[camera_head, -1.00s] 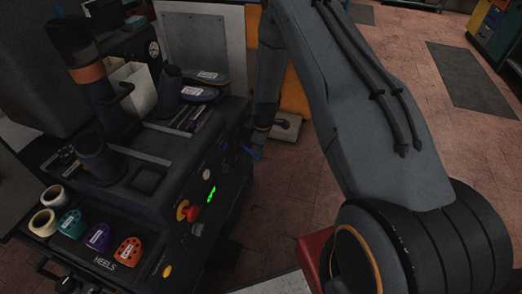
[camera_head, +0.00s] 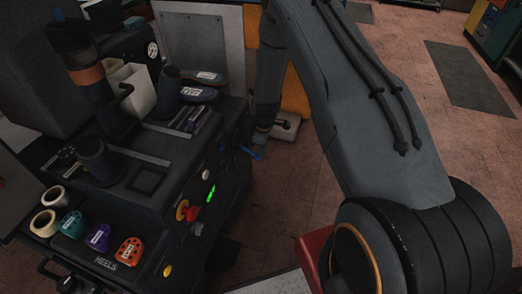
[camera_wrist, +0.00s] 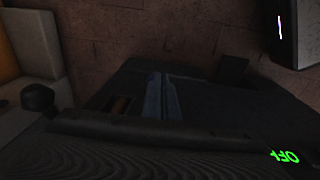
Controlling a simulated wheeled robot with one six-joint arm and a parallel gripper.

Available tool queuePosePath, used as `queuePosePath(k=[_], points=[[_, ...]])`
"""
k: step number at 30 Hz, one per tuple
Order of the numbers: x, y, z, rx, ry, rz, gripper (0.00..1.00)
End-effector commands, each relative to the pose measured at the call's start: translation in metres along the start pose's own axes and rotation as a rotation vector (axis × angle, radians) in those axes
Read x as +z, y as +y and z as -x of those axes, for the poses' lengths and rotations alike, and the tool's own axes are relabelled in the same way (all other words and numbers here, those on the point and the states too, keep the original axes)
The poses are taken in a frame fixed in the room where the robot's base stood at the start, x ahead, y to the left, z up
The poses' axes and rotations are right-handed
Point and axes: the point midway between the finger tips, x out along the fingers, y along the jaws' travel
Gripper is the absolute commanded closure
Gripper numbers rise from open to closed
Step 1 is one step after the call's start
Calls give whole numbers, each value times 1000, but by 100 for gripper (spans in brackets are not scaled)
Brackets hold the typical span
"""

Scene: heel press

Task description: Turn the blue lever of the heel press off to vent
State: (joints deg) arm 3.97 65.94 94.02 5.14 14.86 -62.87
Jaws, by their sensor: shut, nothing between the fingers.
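The heel press (camera_head: 165,215) is the dark machine at the left. Its blue lever (camera_head: 253,154) sticks out from the right end of the front panel. My gripper (camera_head: 260,138) is at the end of the arm hanging down beside the lever, very close to it. I cannot tell whether they touch. The gripper is shut and empty; its fingertips are dark and hard to make out. In the wrist view, dull bluish strips (camera_wrist: 160,96) show at the middle, too dark to identify surely.
A green display (camera_head: 211,193), a red button (camera_head: 194,214) and coloured heels (camera_head: 98,237) are on the press. The green display also shows in the wrist view (camera_wrist: 285,156). A pale block (camera_head: 285,127) stands behind my gripper. Tiled floor lies open to the right.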

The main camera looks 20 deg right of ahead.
Motion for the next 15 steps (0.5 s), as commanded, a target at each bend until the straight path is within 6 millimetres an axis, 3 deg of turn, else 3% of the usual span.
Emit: queuePosePath(k=[1, 5, 15], points=[[1, 0, 14, 4, 2, 0, 100], [5, -2, 35, 6, 5, 6, 100], [71, -1, 66, 7, 4, -2, 100]])
